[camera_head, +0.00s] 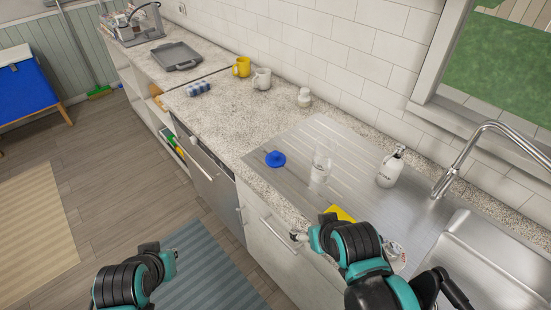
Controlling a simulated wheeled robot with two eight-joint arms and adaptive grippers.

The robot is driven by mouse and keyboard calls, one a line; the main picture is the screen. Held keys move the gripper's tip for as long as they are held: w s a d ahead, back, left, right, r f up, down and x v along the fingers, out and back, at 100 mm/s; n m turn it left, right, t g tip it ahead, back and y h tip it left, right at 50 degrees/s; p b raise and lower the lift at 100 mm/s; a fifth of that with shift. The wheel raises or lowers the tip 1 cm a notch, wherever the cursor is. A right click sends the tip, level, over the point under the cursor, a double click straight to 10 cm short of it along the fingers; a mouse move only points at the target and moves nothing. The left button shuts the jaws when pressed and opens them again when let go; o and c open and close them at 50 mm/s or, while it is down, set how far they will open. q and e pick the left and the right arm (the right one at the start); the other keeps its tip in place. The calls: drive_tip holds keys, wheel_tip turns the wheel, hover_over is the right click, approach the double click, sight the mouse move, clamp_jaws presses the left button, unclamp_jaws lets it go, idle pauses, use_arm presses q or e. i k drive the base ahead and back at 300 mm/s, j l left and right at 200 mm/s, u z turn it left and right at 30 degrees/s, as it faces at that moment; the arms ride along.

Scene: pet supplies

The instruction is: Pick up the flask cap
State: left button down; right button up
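A blue round piece (275,159), which looks like the flask cap, lies on the left end of the metal drainboard. It is small here, and I cannot be sure what it is. A clear glass vessel (320,172) stands to its right. My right arm reaches over the counter front at the lower right.
A white pump bottle (388,167) stands right of the glass, near the tap (473,157) and sink (492,255). A yellow item (340,213) lies near the counter edge. Mugs (241,67) and a white shaker-like item (304,97) stand by the wall.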

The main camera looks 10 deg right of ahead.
sight(276, 160)
drive_tip(key=i+j, duration=0.4)
drive_tip(key=i+j+u, duration=0.1)
drive_tip(key=i+j, duration=0.3)
drive_tip(key=i, duration=0.25)
